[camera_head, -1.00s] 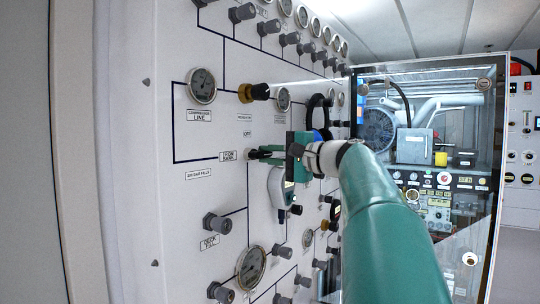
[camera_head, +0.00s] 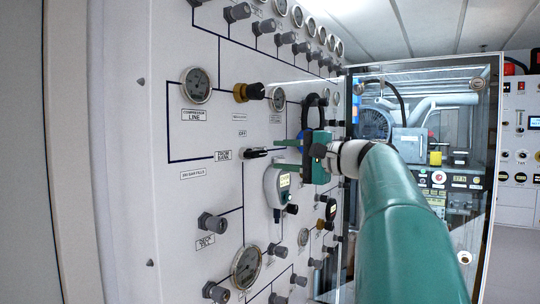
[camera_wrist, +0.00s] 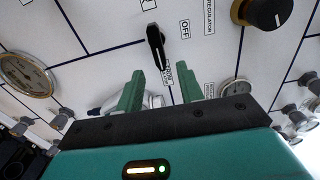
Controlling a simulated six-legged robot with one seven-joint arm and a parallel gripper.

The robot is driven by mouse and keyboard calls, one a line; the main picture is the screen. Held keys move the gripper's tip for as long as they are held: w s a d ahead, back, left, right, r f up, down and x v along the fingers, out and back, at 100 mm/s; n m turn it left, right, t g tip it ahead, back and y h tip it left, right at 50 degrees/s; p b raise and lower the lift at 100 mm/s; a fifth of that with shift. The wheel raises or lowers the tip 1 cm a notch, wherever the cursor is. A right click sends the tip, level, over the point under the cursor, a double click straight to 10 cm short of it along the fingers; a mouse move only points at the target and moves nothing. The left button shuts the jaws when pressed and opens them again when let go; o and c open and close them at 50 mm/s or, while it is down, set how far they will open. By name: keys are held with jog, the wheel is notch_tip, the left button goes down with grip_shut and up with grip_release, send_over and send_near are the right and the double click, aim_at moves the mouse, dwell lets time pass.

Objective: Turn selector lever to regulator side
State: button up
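The selector lever (camera_head: 256,153) is a small black handle on the white panel. In the head view it lies nearly level, its end toward the FROM BANK label (camera_head: 223,156). The OFF label (camera_head: 242,133) is above it, with a regulator label (camera_head: 240,117) higher up. The wrist view shows the lever (camera_wrist: 156,45) with its white-marked end toward FROM BANK, away from the regulator label (camera_wrist: 209,17). My gripper (camera_head: 277,155) is open and empty, standing off the panel to the right of the lever. Its two green fingers (camera_wrist: 160,88) are apart and do not touch the lever.
A black knob on a brass base (camera_head: 248,92) sticks out above the lever. Gauges and grey valve knobs cover the panel. A glazed machine cabinet (camera_head: 420,130) stands behind at right.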

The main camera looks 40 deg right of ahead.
jog(key=v, duration=0.8)
jog(key=shift+s+d, duration=0.15)
jog(key=w+a+f+n+g, duration=0.2)
jog(key=a+f+n+g, duration=0.35)
jog(key=a+f, duration=1.45)
jog(key=s+a+f+n+g+h, duration=0.3)
jog(key=s+a+f, duration=0.3)
jog(key=f, duration=0.4)
jog(key=s+a+f+n+g+h, duration=0.2)
jog(key=s+a+f+n, duration=0.4)
jog(key=f, duration=0.3)
jog(key=shift+a+f+g+h, duration=0.2)
jog(key=shift+f+g+h, duration=0.2)
jog(key=shift+g, duration=0.05)
jog(key=shift+d, duration=0.1)
